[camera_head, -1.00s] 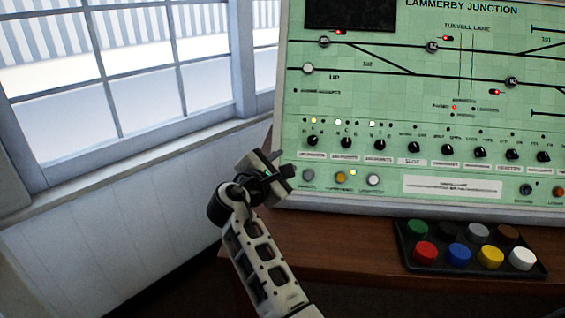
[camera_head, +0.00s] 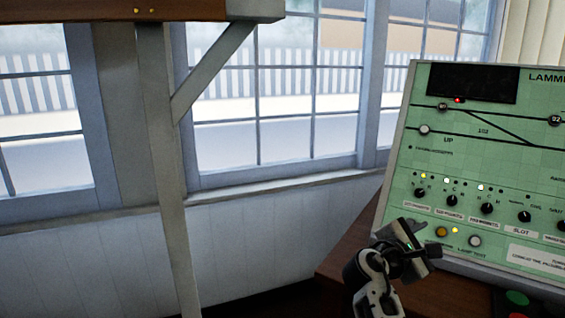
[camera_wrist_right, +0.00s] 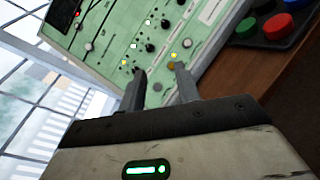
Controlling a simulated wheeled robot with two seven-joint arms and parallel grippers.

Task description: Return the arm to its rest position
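My right arm reaches up from the bottom in the head view. Its gripper (camera_head: 424,243) is in front of the lower left corner of the green signal panel (camera_head: 440,165), near a row of small round buttons. In the right wrist view the two gripper fingers (camera_wrist_right: 159,84) stand apart, with the panel (camera_wrist_right: 112,30) showing between and beyond them and nothing held. Whether a fingertip touches the panel is unclear. My left gripper is in neither view.
A brown wooden desk (camera_head: 345,262) carries the panel. Coloured caps on a black tray (camera_wrist_right: 300,36) lie beside it. A window (camera_head: 270,100) and pale wall (camera_head: 250,235) are behind. A wooden shelf (camera_head: 60,12) with a braced post (camera_head: 165,150) stands at left.

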